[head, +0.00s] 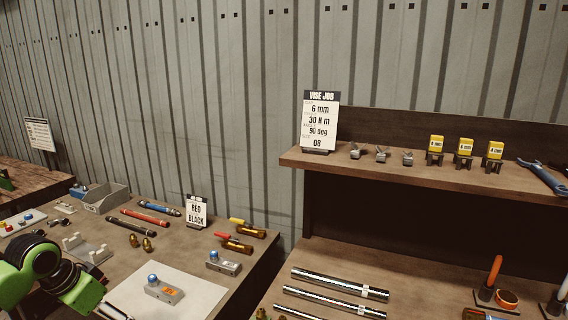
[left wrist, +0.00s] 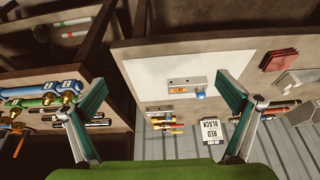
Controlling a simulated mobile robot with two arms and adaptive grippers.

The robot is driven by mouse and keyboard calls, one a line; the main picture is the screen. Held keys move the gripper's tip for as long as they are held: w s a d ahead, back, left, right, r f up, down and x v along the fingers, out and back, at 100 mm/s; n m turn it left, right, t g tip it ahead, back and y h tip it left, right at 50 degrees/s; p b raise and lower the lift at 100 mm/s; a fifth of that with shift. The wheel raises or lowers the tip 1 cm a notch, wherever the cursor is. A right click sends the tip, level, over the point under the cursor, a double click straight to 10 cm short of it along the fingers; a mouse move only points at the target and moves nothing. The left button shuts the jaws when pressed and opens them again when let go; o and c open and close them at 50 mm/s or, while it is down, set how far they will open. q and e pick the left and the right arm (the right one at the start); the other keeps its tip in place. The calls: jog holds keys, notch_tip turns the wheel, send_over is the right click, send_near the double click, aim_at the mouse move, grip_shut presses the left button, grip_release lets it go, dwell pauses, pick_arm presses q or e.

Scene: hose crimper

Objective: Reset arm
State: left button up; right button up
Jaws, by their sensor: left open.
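My left arm (head: 45,275), green and black, comes in at the lower left of the head view, over the near edge of the left workbench (head: 230,285). In the left wrist view my left gripper (left wrist: 161,84) has its two green-and-grey fingers spread wide, with nothing between them. Beyond the fingers lie a white sheet (left wrist: 165,75) and a small grey block with a blue knob and orange label (left wrist: 187,86). The same block (head: 164,291) sits on the sheet (head: 198,290) in the head view. My right gripper is not in view.
The left bench holds a grey bin (head: 104,198), coloured hoses (head: 145,217), brass fittings (head: 147,244) and a RED BLACK card (head: 196,212). At right, a shelf (head: 330,163) carries a VISE JOB sign (head: 320,118) and yellow-topped pieces (head: 465,147); metal tubes (head: 338,290) lie below.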

pick_arm(q)
jog(key=s+d+f+m, duration=0.1)
jog(key=s+d+f, duration=0.5)
jog(key=d+f, duration=0.25)
jog(key=s+d+f+m, duration=0.1)
jog(key=s+d+f, duration=0.4)
jog(key=d+f, duration=0.3)
jog(key=s+d+n+y, duration=0.15)
jog(key=s+n, duration=0.35)
jog(key=s, duration=1.3)
notch_tip(320, 180, down, 26)
jog(key=g, duration=0.2)
jog(key=s+a+f+g, duration=0.1)
jog(key=s+a+f, duration=0.2)
jog(key=s+f, duration=1.5)
jog(key=shift+m+b, duration=0.3)
